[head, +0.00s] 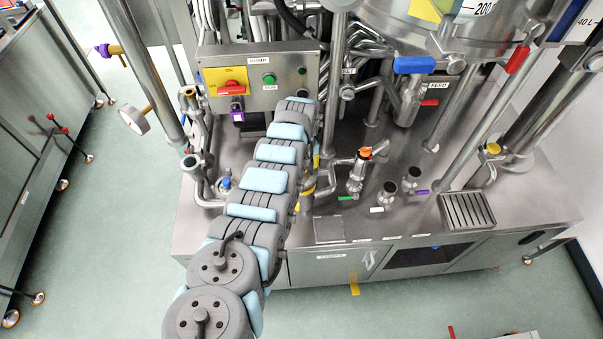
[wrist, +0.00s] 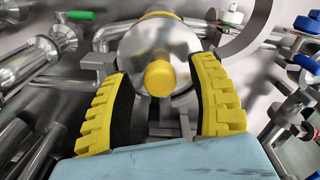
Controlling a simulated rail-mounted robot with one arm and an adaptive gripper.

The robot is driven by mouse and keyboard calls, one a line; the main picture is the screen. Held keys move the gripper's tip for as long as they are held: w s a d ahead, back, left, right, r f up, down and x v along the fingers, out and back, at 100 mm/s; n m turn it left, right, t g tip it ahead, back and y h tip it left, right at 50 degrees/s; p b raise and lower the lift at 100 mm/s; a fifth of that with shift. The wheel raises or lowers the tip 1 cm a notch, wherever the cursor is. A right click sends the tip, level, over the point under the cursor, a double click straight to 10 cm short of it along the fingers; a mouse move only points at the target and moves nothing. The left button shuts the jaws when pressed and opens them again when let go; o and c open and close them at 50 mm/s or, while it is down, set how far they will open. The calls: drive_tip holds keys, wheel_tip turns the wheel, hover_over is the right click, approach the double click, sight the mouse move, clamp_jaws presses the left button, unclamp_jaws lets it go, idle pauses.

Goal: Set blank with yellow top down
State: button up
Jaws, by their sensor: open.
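The blank with the yellow top is a shiny round metal piece (wrist: 158,42) with a yellow knob (wrist: 160,78) facing my wrist camera. A second yellow part shows at its far upper edge. My gripper (wrist: 135,60) is open, with one yellow ridged finger on each side of the blank. Whether the finger pads touch the metal, I cannot tell. What supports the blank is largely hidden behind it. In the head view my arm covers most of this area, and I cannot make out the blank there.
Pipes and valves crowd both sides, with a green-handled one (wrist: 80,15) at the upper left of the wrist view. In the head view a control box (head: 265,78) stands behind my arm. An orange-topped valve (head: 362,165) and a drain grate (head: 467,209) lie to the right.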

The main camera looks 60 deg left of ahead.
clamp_jaws()
drive_tip(key=shift+r, duration=0.15)
drive_tip(key=shift+r+p, duration=1.9)
drive_tip(key=shift+p, duration=0.05)
